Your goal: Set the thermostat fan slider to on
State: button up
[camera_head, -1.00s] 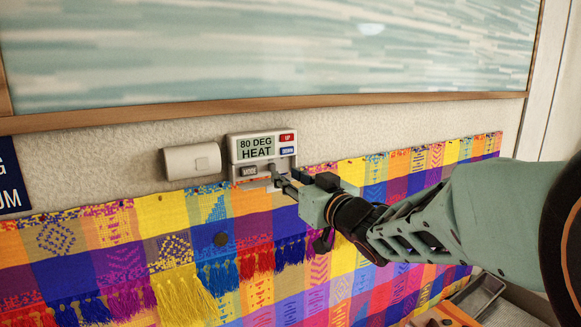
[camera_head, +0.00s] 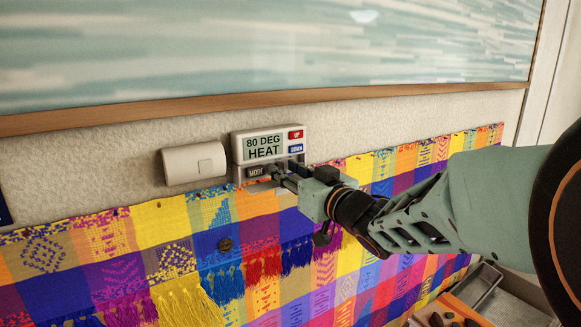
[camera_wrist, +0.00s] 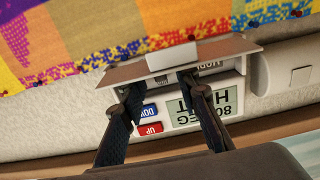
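The thermostat (camera_head: 242,149) is a white wall box. Its screen reads 80 DEG HEAT, with a red UP button, a blue DOWN button and a dark MODE button. My gripper (camera_head: 279,173) is at its lower right and covers that corner, where I cannot make out the fan slider. In the wrist view the thermostat (camera_wrist: 236,92) appears upside down. My gripper's two dark fingers (camera_wrist: 157,84) are spread apart at its lower edge, one over the MODE button. A pale block shows between them; I cannot tell whether it is the slider or whether the fingers touch it.
A blank white wall box (camera_head: 194,163) is mounted left of the thermostat. A colourful fringed woven cloth (camera_head: 150,265) hangs just below. A wood-framed picture (camera_head: 270,98) is above. A tray (camera_head: 478,285) is at the lower right.

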jog(key=shift+w+a, duration=0.1)
jog(key=shift+w, duration=0.1)
dwell(0.3)
grip_shut()
